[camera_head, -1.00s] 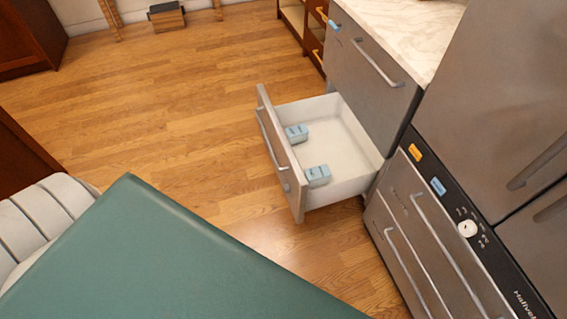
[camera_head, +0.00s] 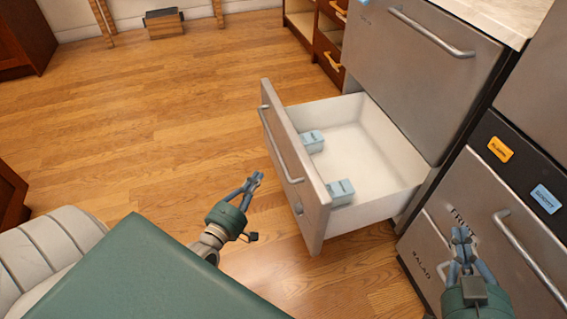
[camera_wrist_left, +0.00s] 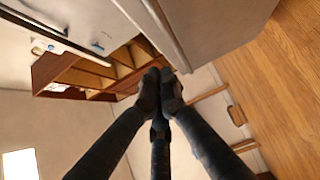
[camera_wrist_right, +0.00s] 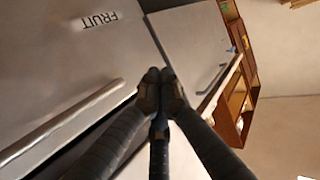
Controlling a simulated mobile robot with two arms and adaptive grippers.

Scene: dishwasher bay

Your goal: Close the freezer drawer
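The open drawer stands pulled well out from the steel unit in the head view, its white inside showing and its steel front (camera_head: 290,160) turned toward the lower left. Two pale blue containers (camera_head: 341,192) sit inside along the front panel. My left gripper (camera_head: 255,179) is just left of the drawer front, apart from it, with its fingertips together and nothing seen between them. My right gripper (camera_head: 462,236) is in front of the drawer face marked FRUIT, right of the open drawer. Its fingertips are also together and empty in the right wrist view (camera_wrist_right: 162,77).
Shut drawers (camera_head: 440,240) with long bar handles lie to the right of the open one, and another shut drawer (camera_head: 415,80) stands behind it. Wooden cabinets are at the back. The wood floor (camera_head: 150,130) to the left is clear.

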